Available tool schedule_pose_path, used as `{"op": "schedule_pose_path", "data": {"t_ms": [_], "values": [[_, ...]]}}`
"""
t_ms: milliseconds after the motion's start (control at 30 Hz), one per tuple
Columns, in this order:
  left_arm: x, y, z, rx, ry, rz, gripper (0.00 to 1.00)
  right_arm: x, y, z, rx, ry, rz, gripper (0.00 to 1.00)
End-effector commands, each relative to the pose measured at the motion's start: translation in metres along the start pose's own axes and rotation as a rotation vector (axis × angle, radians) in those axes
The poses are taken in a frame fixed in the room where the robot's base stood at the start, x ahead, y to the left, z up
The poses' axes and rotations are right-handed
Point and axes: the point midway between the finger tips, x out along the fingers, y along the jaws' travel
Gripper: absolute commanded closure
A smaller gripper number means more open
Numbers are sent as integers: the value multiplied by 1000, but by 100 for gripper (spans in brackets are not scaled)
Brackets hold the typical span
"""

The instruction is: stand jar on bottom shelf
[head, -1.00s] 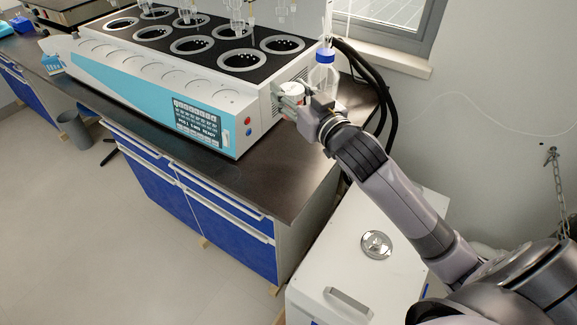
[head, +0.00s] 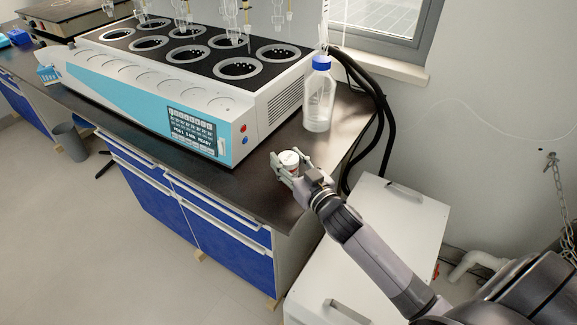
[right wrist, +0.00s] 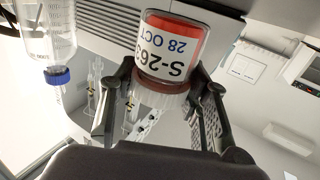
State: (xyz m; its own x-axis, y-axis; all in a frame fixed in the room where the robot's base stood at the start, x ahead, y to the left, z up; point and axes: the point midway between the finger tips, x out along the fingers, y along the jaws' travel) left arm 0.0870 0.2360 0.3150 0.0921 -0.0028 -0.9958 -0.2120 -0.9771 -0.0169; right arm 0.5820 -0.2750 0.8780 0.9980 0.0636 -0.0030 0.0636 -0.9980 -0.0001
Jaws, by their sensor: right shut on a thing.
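The jar (head: 288,159) is small, with a pale lid in the head view. In the right wrist view the jar (right wrist: 173,50) is clear, with red contents and a white label reading "S-263" and "28 OCT", upside down in the picture. My right gripper (head: 291,168) is shut around it, a finger on each side. It holds the jar by the dark bench's front right corner, in front of the distiller. The gap below the jar cannot be judged. No shelf can be clearly made out. My left gripper is not in view.
The white and blue distiller (head: 150,100) fills much of the dark bench (head: 235,185). A blue-capped bottle (head: 318,98) stands behind the jar, near black hoses (head: 376,110). A white cabinet (head: 385,215) stands right of the bench. A grey bin (head: 70,142) stands on the floor at left.

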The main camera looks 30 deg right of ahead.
Motion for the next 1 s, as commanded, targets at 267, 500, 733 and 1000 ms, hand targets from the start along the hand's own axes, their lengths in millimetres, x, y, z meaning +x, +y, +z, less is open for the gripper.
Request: {"op": "schedule_pose_path", "data": {"t_ms": [267,500,733,1000], "values": [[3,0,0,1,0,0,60,0,0,16,0,2,0,86],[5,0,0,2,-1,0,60,0,0,20,0,2,0,86],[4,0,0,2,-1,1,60,0,0,19,0,1,0,43],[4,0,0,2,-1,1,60,0,0,19,0,1,0,37]]}}
